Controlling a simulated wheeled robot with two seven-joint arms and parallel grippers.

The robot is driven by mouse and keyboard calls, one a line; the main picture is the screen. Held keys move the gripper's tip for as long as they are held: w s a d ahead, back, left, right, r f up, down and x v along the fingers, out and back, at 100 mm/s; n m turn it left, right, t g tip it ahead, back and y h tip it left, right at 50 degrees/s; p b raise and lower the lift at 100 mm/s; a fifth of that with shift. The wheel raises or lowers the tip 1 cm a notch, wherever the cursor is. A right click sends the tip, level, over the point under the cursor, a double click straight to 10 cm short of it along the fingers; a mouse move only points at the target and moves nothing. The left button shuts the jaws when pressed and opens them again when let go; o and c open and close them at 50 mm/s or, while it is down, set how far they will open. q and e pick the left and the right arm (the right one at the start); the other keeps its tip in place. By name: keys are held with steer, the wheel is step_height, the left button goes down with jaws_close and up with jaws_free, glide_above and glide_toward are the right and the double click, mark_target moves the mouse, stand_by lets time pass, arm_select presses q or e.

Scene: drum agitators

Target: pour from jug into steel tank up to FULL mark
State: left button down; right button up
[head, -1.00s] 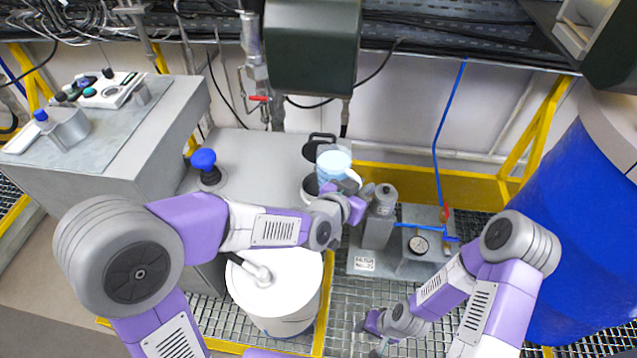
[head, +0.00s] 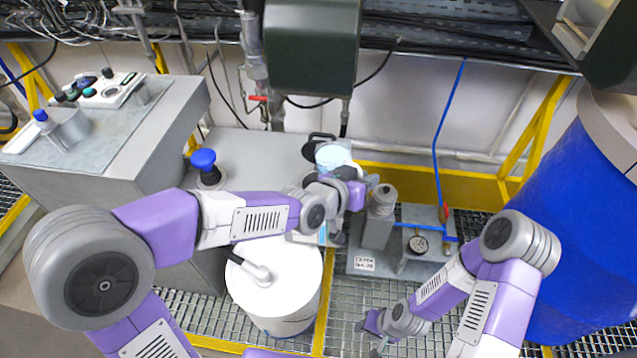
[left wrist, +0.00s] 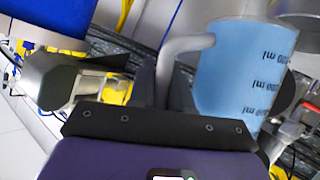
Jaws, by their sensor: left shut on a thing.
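The clear jug (head: 331,156), with pale blue liquid and millilitre marks, is above the grey cabinet. My left gripper (head: 354,183) is shut on its handle at the right side. In the left wrist view the jug (left wrist: 238,70) fills the right half, its handle running between the dark fingers. The steel tank's mouth lies below the jug and is mostly hidden by my left wrist; I cannot make out a FULL mark. A black lid (head: 318,138) stands behind the jug. My right gripper (head: 376,340) is low over the grating, too small to tell its opening.
A white drum (head: 275,285) stands in front of the cabinet (head: 245,150), which carries a blue knob (head: 203,159). A pump with a gauge (head: 418,244) is at right. A dark green box (head: 313,45) hangs above. A large blue drum (head: 575,230) stands far right.

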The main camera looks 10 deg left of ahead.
arm_select(q)
steer(key=shift+r+n+h, duration=0.3)
steer(key=shift+r, duration=0.3)
steer(key=shift+f+p, duration=0.15)
steer(key=shift+p, duration=0.3)
steer(key=shift+a+f+p, duration=0.1)
steer(key=shift+f+p, duration=0.05)
steer(key=shift+p, duration=0.15)
steer(key=shift+n+g, duration=0.3)
steer(key=shift+w+f+p, duration=0.1)
steer(key=shift+f+p, duration=0.05)
steer(key=shift+p, duration=0.5)
steer(key=shift+p, duration=0.3)
stand_by(0.4)
steer(key=shift+a+n+p, duration=0.1)
steer(key=shift+n+p, duration=0.2)
steer(key=shift+p, duration=0.1)
